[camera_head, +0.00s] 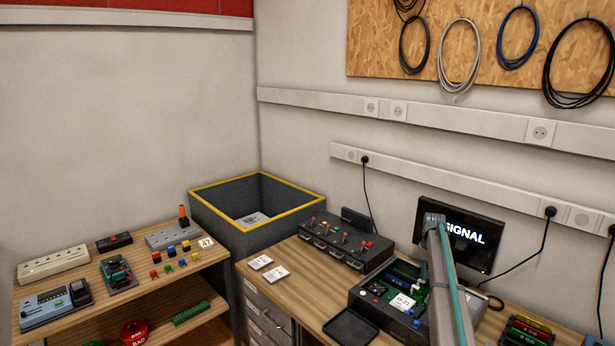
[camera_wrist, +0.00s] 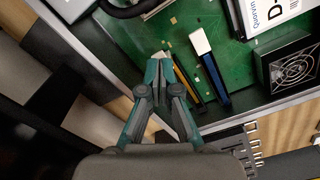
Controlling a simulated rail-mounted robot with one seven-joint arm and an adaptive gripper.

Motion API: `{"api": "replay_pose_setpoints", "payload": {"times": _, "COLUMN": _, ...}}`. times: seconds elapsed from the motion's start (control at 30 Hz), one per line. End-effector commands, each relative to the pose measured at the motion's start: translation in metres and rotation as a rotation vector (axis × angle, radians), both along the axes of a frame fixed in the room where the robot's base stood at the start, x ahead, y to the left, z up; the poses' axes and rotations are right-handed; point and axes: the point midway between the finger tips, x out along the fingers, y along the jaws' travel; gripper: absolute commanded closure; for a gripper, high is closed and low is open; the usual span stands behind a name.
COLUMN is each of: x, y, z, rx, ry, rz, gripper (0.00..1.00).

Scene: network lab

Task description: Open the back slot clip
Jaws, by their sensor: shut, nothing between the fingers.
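A green circuit board (camera_wrist: 150,30) sits in an open grey case (camera_head: 362,304) on the wooden bench. In the wrist view a blue slot (camera_wrist: 213,78) has a pale clip (camera_wrist: 200,41) at its upper end. A slot with a yellow strip (camera_wrist: 182,78) runs beside it, partly hidden by my gripper. My gripper (camera_wrist: 160,62) is shut and empty, its fingertips over the upper end of that slot, where a small pale part shows behind them. I cannot tell whether they touch it, nor which clip is the back one. In the head view my arm hides the gripper.
A fan (camera_wrist: 292,70) and a white-labelled block (camera_wrist: 275,18) stand right of the slots. The case rim runs close below my gripper. A monitor (camera_head: 455,232) stands behind the case, a switch box (camera_head: 340,245) to its left, and a black tray (camera_head: 351,327) in front.

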Motion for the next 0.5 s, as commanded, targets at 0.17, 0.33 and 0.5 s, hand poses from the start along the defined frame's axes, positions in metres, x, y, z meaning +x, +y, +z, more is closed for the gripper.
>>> {"api": "replay_pose_setpoints", "payload": {"times": 0.17, "x": 0.0, "y": 0.0, "z": -0.0038, "rx": 0.0, "ry": 0.0, "rz": 0.0, "gripper": 1.0}}
{"api": "replay_pose_setpoints", "payload": {"times": 0.33, "x": 0.0, "y": 0.0, "z": -0.0068, "rx": 0.0, "ry": 0.0, "rz": 0.0, "gripper": 1.0}}
{"api": "replay_pose_setpoints", "payload": {"times": 0.5, "x": 0.0, "y": 0.0, "z": -0.0098, "rx": 0.0, "ry": 0.0, "rz": 0.0, "gripper": 1.0}}
